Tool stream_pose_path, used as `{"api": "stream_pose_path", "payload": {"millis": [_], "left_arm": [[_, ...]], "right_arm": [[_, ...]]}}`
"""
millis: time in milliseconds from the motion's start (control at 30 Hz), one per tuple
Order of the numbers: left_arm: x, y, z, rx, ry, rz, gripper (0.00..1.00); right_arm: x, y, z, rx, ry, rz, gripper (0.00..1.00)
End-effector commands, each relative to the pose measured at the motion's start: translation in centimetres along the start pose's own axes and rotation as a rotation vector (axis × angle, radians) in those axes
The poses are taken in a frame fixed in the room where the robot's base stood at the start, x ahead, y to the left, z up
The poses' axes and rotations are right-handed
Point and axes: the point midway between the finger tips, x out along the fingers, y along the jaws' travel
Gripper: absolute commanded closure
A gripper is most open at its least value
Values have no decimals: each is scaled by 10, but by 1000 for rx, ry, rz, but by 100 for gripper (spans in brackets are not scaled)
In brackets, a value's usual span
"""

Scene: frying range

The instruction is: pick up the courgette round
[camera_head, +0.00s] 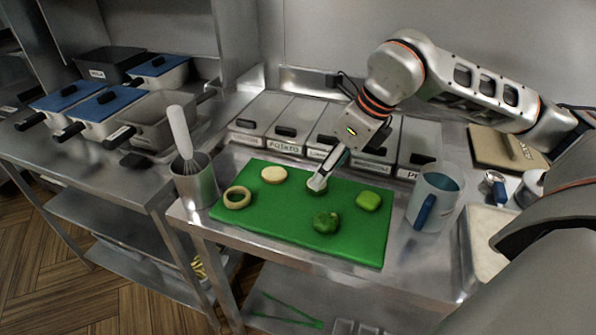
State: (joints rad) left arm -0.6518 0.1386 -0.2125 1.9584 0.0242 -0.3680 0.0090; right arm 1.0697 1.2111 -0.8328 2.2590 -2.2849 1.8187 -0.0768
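A small round piece with a dark green edge, which looks like the courgette round (323,189), lies at the upper middle of the green cutting board (285,238). My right gripper (317,182) comes down from the upper right, with its fingertips right at this piece and covering much of it. Whether the fingers are closed on the piece or only beside it cannot be told. My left gripper is out of view.
Also on the board are a pale ring (237,197), a pale slice (274,175), a dark green piece (326,222) and a bright green piece (368,200). A whisk pot (195,184) stands left, a jug (433,202) right. Lidded bins (290,125) line the back.

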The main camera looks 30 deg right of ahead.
Motion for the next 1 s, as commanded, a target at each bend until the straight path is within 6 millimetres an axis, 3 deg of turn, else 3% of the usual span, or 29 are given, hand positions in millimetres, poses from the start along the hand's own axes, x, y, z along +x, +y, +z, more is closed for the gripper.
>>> {"api": "stream_pose_path", "payload": {"millis": [167, 500, 800, 1000], "left_arm": [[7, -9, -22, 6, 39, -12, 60], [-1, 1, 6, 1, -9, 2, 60], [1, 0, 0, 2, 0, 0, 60], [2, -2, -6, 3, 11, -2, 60]], "right_arm": [[-4, -13, -2, 14, 2, -48, 45], [25, -14, -2, 14, 3, -46, 45], [65, -16, -2, 14, 3, -45, 45], [71, -16, -2, 13, 2, -45, 45]]}}
